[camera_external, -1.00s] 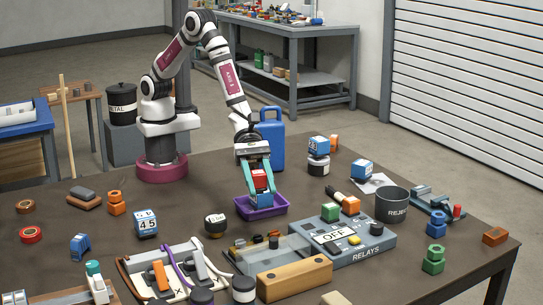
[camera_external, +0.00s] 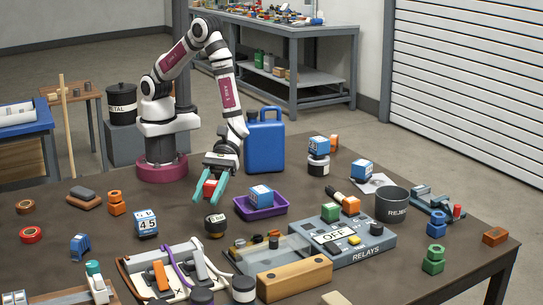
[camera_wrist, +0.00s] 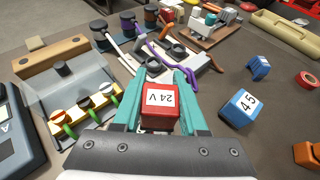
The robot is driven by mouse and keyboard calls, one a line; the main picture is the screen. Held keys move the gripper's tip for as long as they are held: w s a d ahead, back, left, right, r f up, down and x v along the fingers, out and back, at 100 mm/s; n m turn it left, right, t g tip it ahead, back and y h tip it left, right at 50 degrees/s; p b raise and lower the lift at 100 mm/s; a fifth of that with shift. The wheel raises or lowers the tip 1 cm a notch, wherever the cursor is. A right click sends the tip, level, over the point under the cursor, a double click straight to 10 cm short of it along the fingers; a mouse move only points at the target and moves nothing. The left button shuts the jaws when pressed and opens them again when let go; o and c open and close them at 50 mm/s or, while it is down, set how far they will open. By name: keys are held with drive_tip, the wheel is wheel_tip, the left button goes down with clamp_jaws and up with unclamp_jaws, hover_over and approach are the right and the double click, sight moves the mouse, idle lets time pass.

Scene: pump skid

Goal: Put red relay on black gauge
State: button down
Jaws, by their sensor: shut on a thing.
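My gripper (camera_external: 209,197) is shut on the red relay (camera_external: 209,188), a small red block whose white "24 V" label shows in the wrist view (camera_wrist: 161,97). It holds the relay in the air, left of the purple tray. The black gauge (camera_external: 215,225), a short dark cylinder with a white face marking, stands on the table below and slightly right of the fingertips in the external view. The gripper is apart from it. I cannot make out the gauge in the wrist view, where the relay and fingers cover the middle.
A blue block (camera_external: 261,194) sits in the purple tray (camera_external: 262,212) to the right. A blue "45" block (camera_external: 146,223) stands left of the gauge. The cable board (camera_external: 175,270) and grey relays panel (camera_external: 345,240) lie in front, with bare table around the gauge.

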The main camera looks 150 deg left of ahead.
wheel_tip(320, 180, down, 4)
drive_tip(key=shift+w+a+f, duration=0.1)
drive_tip(key=shift+a+f, duration=0.05)
drive_tip(key=shift+f, duration=0.15)
drive_tip(key=shift+c, duration=2.2)
unclamp_jaws()
